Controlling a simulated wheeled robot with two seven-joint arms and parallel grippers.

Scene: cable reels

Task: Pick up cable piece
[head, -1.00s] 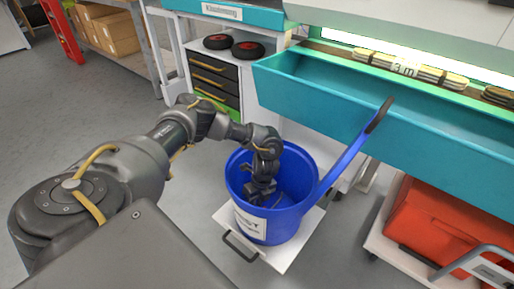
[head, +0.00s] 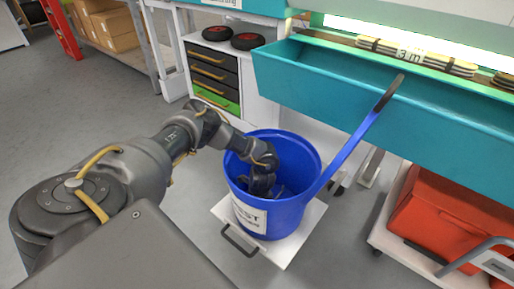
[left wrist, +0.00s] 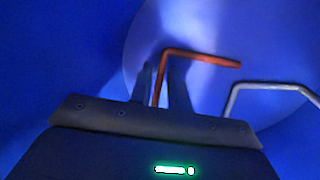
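A red bent cable piece (left wrist: 200,57) lies in the blue bin (head: 310,212), seen in the left wrist view. One leg runs down between my left gripper's fingers and the other points right. A grey bent cable piece (left wrist: 266,87) lies to its right. My left gripper (left wrist: 163,75) is inside the bin, its two fingers apart on either side of the red piece's leg, with a gap visible. In the head view only its upper part shows, and the fingertips are hidden in the bin. My right gripper is not in view.

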